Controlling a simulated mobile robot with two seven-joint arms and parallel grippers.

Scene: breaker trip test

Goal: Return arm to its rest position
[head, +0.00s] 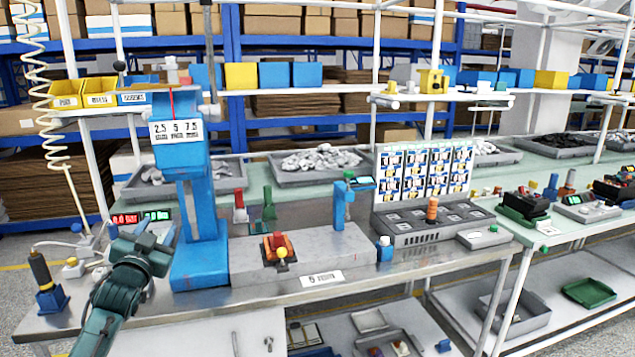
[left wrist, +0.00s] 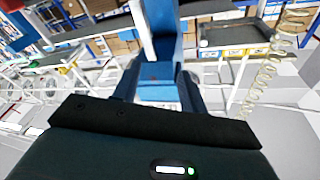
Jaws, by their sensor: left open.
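My left arm comes in from the bottom left of the head view. Its dark green gripper (head: 146,242) is open, with nothing seen in it. It is over the left end of the metal workbench (head: 380,268), left of the blue press stand (head: 200,215) and apart from it as far as I can tell. In the left wrist view a blue upright (left wrist: 160,30) stands beyond my dark gripper body (left wrist: 155,122). My right gripper is in neither view.
An orange-red switch piece (head: 279,246) sits on the grey block mid-bench. A soldering-iron-like tool in a blue holder (head: 50,297) stands at the left edge. Red and green displays (head: 140,217) are behind my gripper. A coiled cable (head: 50,110) hangs at left.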

